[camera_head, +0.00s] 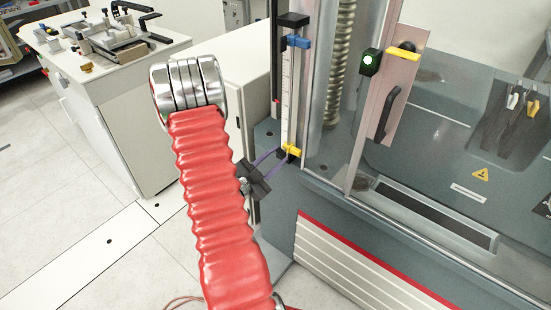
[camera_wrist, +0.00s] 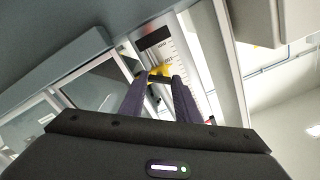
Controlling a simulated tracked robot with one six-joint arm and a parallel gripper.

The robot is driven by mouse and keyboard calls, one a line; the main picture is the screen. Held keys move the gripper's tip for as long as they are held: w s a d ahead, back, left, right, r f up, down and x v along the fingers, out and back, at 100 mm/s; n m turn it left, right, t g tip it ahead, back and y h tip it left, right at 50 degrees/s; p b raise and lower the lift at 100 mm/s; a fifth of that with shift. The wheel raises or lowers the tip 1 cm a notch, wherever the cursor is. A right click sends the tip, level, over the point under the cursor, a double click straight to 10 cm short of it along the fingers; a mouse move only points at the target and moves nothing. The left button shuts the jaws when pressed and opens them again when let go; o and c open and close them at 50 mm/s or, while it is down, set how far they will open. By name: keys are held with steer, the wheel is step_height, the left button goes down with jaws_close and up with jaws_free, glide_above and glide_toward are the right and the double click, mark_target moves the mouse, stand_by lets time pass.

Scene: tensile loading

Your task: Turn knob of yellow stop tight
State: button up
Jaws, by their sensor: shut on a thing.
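The yellow stop (camera_head: 292,151) sits low on a white vertical scale (camera_head: 289,95) at the left edge of the testing machine. It also shows in the wrist view (camera_wrist: 161,71) against the scale, between my fingertips. My gripper (camera_head: 281,155) reaches it from the left with its purple fingers. In the wrist view the fingers (camera_wrist: 160,80) converge on a small dark knob of the yellow stop and are shut on it. The fingers partly hide the knob, and its rotation cannot be told.
A blue stop (camera_head: 298,42) sits higher on the same scale. The machine's clear door with a dark handle (camera_head: 389,113) stands to the right. A white cabinet (camera_head: 240,80) stands close behind my arm. A workbench (camera_head: 110,70) with a fixture is at the far left.

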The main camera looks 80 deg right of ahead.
steer(key=m, duration=1.1)
steer(key=shift+s+a, duration=0.1)
steer(key=shift+s, duration=0.05)
stand_by(0.4)
steer(key=o, duration=1)
steer(key=shift+o, duration=0.2)
steer(key=v, duration=1.3)
steer(key=shift+w+a, duration=0.25)
steer(key=shift+a, duration=0.05)
steer(key=shift+f, duration=0.1)
